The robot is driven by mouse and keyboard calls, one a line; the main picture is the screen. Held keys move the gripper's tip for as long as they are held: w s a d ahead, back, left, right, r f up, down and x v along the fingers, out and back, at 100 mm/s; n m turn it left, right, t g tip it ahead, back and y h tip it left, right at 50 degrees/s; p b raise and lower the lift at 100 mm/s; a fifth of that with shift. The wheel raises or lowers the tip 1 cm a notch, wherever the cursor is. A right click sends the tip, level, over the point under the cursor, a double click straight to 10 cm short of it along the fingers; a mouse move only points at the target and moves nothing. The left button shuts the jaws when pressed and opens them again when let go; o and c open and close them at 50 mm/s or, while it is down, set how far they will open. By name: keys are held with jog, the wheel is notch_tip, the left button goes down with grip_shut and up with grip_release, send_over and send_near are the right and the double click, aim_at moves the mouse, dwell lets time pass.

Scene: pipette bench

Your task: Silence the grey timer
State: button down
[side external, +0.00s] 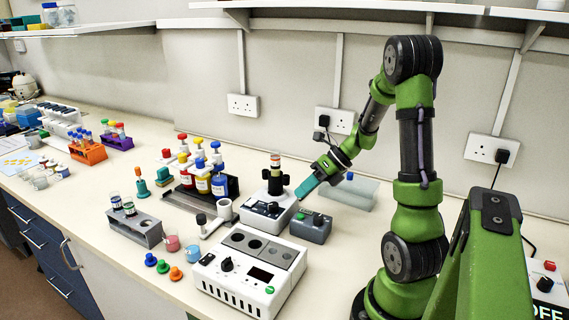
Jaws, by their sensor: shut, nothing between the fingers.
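A dark grey box (311,228) with a green button and small dark details on top stands on the bench; it looks like the grey timer. Any reading on it is too small to tell. My gripper (300,193), with teal fingers, is shut and empty. It points down and to the left above the back of the grey box, close to the white mixer. I cannot tell whether the fingertips touch anything.
A white mixer (262,214) holding a tube stands just left of the timer. A white heater block (248,272) with a knob and display stands in front. Bottles (203,181) and a grey tube rack (138,230) stand further left. A pale translucent box (347,194) lies behind.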

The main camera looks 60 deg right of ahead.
aim_at(304, 216)
jog(key=shift+f, duration=2)
jog(key=shift+f, duration=0.1)
dwell(0.4)
jog(key=shift+f, duration=0.35)
jog(key=shift+f, duration=0.4)
dwell(0.6)
jog(key=shift+r, duration=0.85)
jog(key=shift+r, duration=2.55)
